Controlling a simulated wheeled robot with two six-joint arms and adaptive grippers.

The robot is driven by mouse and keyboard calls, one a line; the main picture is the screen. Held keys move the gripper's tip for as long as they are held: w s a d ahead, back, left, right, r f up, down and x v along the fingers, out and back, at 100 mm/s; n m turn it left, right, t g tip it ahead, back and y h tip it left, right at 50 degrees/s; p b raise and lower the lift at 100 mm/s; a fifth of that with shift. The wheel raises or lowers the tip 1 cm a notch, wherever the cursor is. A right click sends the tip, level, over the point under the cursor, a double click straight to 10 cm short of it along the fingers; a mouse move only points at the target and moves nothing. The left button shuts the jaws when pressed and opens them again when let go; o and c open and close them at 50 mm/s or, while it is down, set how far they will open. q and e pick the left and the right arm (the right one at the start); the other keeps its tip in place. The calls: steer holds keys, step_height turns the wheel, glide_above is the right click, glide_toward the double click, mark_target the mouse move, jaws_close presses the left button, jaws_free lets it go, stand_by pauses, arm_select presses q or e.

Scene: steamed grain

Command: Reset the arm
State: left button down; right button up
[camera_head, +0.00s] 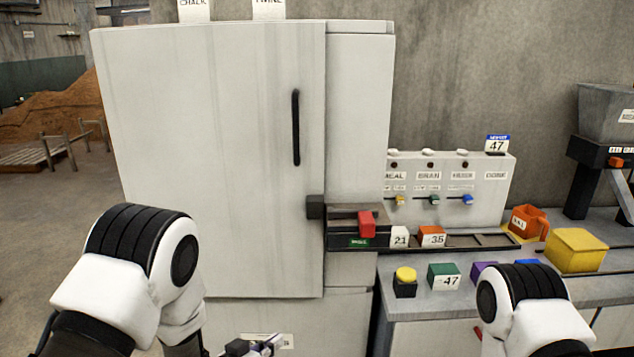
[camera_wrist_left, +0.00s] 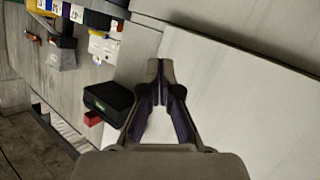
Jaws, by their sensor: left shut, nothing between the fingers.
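My left gripper (camera_wrist_left: 160,85) is shut and empty in the left wrist view, in front of a pale surface. In the head view my left gripper (camera_head: 262,346) shows only in part at the bottom edge, low in front of the white cabinet (camera_head: 215,160). My left arm comes in from the lower left. My right arm shows at the lower right, and its gripper is out of view. The cabinet door is closed, with a black vertical handle (camera_head: 296,128).
A ledge beside the cabinet holds a red block (camera_head: 367,224) and number tags. A yellow button (camera_head: 405,275), a green box (camera_head: 443,276) and a yellow box (camera_head: 575,250) stand on the grey counter at right. A panel with switches (camera_head: 450,185) stands behind. Open floor lies at left.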

arm_select(q)
steer(key=s+a+f+n+g+y, duration=0.25)
steer(key=s+a+f, duration=0.25)
steer(key=s+f, duration=0.3)
steer(key=s+a+f+n+g+y, duration=0.1)
steer(key=s+a+f+g+y, duration=0.2)
steer(key=s+a+f, duration=0.35)
steer(key=s+a+f+g+y, duration=0.1)
steer(key=s+a+f+g, duration=0.1)
steer(key=s, duration=0.8)
steer(key=s+a+f+g+y, duration=0.1)
steer(key=s+g, duration=0.3)
steer(key=s, duration=0.6)
steer(key=shift+a+f, duration=0.65)
steer(key=shift+f, duration=0.05)
steer(key=shift+g, duration=0.25)
